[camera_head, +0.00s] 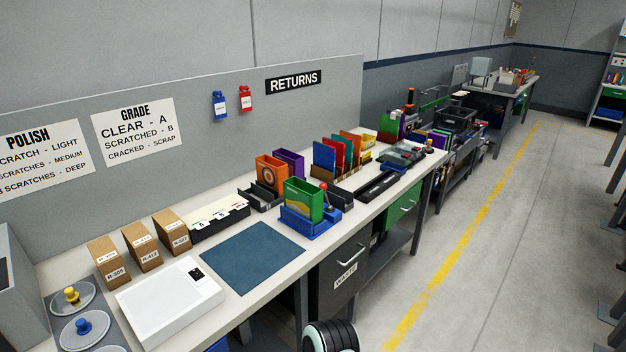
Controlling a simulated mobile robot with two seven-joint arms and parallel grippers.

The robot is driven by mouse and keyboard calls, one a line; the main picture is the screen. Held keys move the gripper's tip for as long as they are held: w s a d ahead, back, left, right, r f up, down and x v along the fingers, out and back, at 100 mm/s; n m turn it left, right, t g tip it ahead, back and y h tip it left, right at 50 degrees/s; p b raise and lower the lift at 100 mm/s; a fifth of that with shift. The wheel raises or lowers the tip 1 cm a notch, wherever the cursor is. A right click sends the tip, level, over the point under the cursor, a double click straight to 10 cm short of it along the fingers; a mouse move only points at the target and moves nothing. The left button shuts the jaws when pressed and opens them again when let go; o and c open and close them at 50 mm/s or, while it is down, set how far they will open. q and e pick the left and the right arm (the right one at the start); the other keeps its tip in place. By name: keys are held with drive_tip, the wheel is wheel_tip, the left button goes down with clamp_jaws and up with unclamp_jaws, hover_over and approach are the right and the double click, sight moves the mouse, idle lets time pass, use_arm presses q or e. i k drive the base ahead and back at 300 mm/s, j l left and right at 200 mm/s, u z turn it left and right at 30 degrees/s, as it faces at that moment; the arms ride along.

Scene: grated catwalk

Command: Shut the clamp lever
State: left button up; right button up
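A blue clamp fixture (304,221) stands on the long workbench, just beyond the dark blue mat. A green case (303,203) stands upright in it. A lever with a red ball knob (323,186) rises at the fixture's right rear side, its knob near the height of the case top. The lever looks raised, but its lower part is small and partly hidden, so its exact angle is hard to tell. Neither of my grippers is in view.
The workbench (345,202) runs away to the right. A blue mat (252,257), a white light box (168,301) and cardboard boxes (141,247) lie nearer. Coloured cases (325,158) stand behind the fixture. A grey drawer (342,275) hangs below. The floor (480,260) at right is open.

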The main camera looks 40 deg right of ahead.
sight(323, 186)
drive_tip(key=l+u, duration=0.15)
drive_tip(key=l, duration=0.4)
drive_tip(key=k+l+u, duration=0.15)
drive_tip(key=l, duration=0.9)
drive_tip(key=k+l, duration=0.15)
drive_tip(key=l, duration=0.4)
